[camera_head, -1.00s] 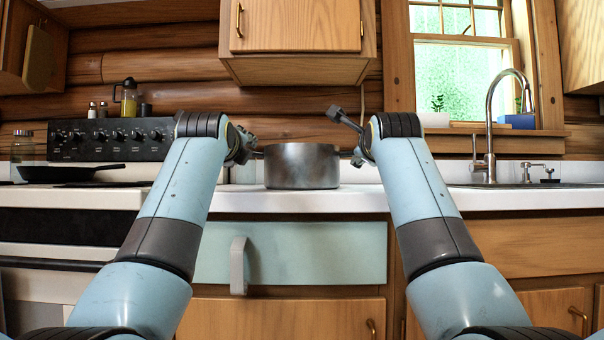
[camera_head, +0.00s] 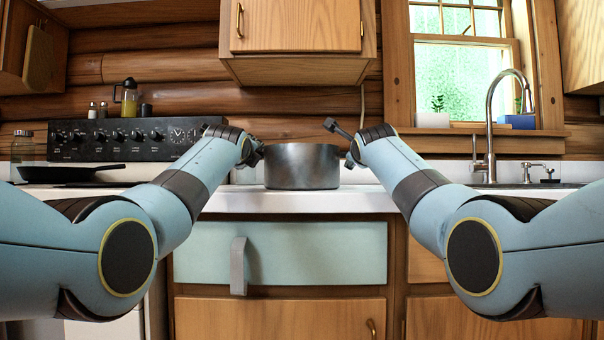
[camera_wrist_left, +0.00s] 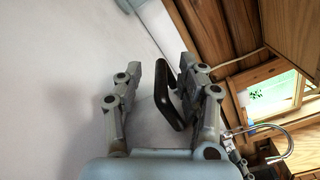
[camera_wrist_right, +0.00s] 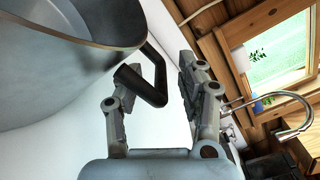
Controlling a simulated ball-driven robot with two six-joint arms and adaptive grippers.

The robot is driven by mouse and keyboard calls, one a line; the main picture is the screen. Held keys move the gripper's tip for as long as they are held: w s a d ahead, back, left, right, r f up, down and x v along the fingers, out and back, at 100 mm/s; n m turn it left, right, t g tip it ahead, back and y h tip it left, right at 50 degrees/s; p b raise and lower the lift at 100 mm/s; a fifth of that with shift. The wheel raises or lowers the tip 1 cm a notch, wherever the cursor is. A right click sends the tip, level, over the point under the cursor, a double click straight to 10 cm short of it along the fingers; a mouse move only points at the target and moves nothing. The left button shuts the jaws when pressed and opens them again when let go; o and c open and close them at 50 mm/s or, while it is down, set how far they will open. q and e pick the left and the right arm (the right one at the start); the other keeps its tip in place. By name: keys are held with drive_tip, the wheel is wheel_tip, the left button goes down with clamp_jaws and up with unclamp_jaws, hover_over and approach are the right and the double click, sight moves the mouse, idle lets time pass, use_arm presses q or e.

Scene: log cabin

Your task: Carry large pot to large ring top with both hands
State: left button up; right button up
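The large pot (camera_head: 302,168) is a grey metal pot, upright on the white counter between my two grippers. My left gripper (camera_head: 258,154) is at its left side. In the left wrist view its fingers (camera_wrist_left: 162,88) are open, with a black handle (camera_wrist_left: 170,98) between them and a gap on at least one side. My right gripper (camera_head: 350,160) is at the pot's right side. In the right wrist view its fingers (camera_wrist_right: 150,88) are open beside the other black handle (camera_wrist_right: 145,85), with the pot wall (camera_wrist_right: 55,65) at upper left. The large ring top cannot be made out.
The stove's black control panel (camera_head: 120,138) stands at the left. A black frying pan (camera_head: 68,173) sits on the stove. The sink tap (camera_head: 490,120) is at the right. The counter (camera_head: 300,201) in front of the pot is clear. A cabinet (camera_head: 300,30) hangs above.

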use_arm(q)
drive_tip(key=shift+w, duration=0.2)
use_arm(e)
drive_tip(key=shift+w, duration=0.25)
use_arm(q)
clamp_jaws()
use_arm(e)
clamp_jaws()
use_arm(q)
drive_tip(key=shift+f, duration=0.1)
